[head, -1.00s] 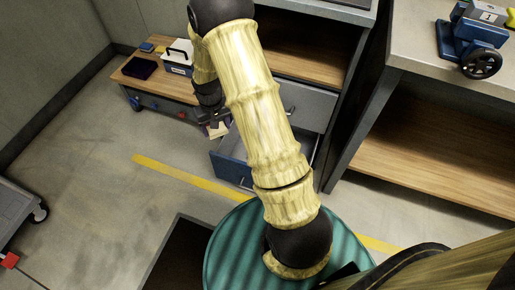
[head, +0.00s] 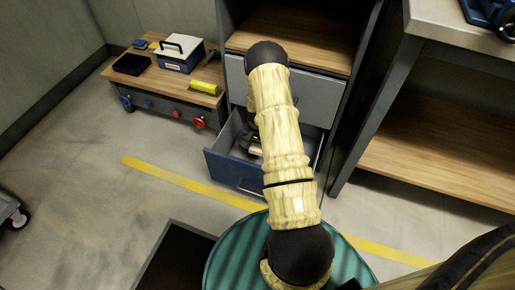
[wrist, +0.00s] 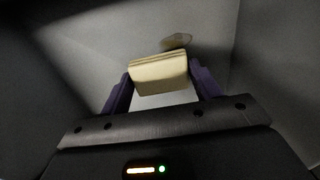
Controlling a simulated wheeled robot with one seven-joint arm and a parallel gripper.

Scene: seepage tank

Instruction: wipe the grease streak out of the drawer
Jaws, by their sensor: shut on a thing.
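The blue-fronted drawer (head: 233,170) stands open low in the cabinet. My gripper (head: 255,146) is down inside it, partly hidden by my arm in the head view. In the wrist view its two purple fingers (wrist: 161,82) are shut on a folded cream cloth pad (wrist: 158,72). A small brownish smear (wrist: 177,40), likely the grease streak, shows on the pale drawer surface just beyond the pad's far edge. Part of it may be hidden behind the pad. I cannot tell whether the pad touches the drawer floor.
A low wooden bench (head: 150,84) left of the cabinet holds a white-and-blue box (head: 180,58), a dark tray (head: 132,64) and a yellow cylinder (head: 206,87). A closed grey drawer (head: 315,98) is above the open one. A teal round drum top (head: 235,243) is in front.

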